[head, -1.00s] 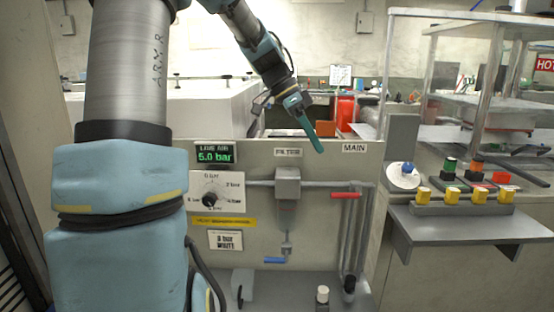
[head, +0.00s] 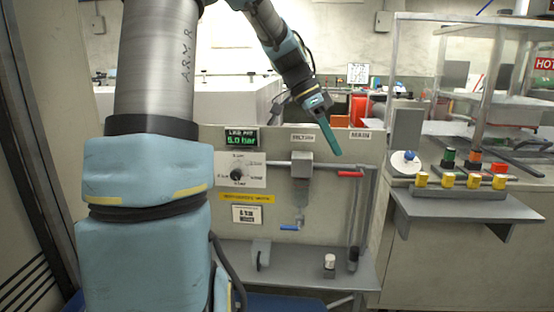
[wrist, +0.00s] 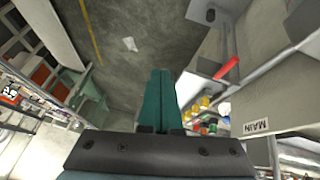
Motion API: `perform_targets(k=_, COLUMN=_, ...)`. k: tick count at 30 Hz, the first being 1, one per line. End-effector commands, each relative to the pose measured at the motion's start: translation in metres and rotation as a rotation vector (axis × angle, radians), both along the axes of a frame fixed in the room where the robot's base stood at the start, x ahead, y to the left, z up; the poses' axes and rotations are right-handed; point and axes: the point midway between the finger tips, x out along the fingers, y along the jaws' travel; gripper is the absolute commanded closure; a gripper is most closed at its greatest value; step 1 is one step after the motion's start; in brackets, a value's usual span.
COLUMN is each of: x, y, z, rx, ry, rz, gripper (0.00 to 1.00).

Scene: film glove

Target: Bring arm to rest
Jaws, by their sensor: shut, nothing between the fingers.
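My gripper (head: 330,137) hangs at the end of my raised arm, with its teal fingers pointing down and to the right. It is in front of the upper part of the grey panel (head: 225,185), between the filter label and the MAIN label. The fingers are together and hold nothing. In the wrist view the shut teal fingers (wrist: 160,100) stand in the middle, above open floor. The red handle (head: 350,174) is below and right of the fingertips, apart from them.
A dial (head: 238,173), a display reading about 5.0 bar (head: 242,139) and a blue handle (head: 289,228) are on the panel. A shelf with yellow-topped buttons (head: 447,181) is at right. A pale crumpled piece (wrist: 130,44) lies on the floor.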

Motion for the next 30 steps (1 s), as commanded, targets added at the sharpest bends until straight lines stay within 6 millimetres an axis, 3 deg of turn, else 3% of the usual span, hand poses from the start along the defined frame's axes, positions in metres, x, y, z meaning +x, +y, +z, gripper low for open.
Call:
perform_targets(k=8, x=-0.009, y=0.025, z=-0.026, rx=0.116, ry=0.04, rz=0.178, gripper=1.0)
perform_targets(k=14, x=-0.021, y=0.057, z=-0.052, rx=0.233, ry=0.07, rz=0.395, gripper=1.0)
perform_targets(k=20, x=-0.046, y=0.107, z=-0.082, rx=0.365, ry=0.089, rz=0.718, gripper=1.0)
perform_targets(k=24, x=-0.076, y=0.153, z=-0.104, rx=0.436, ry=0.092, rz=1.032, gripper=1.0)
perform_targets(k=30, x=-0.11, y=0.191, z=-0.121, rx=0.445, ry=0.098, rz=1.34, gripper=1.0)
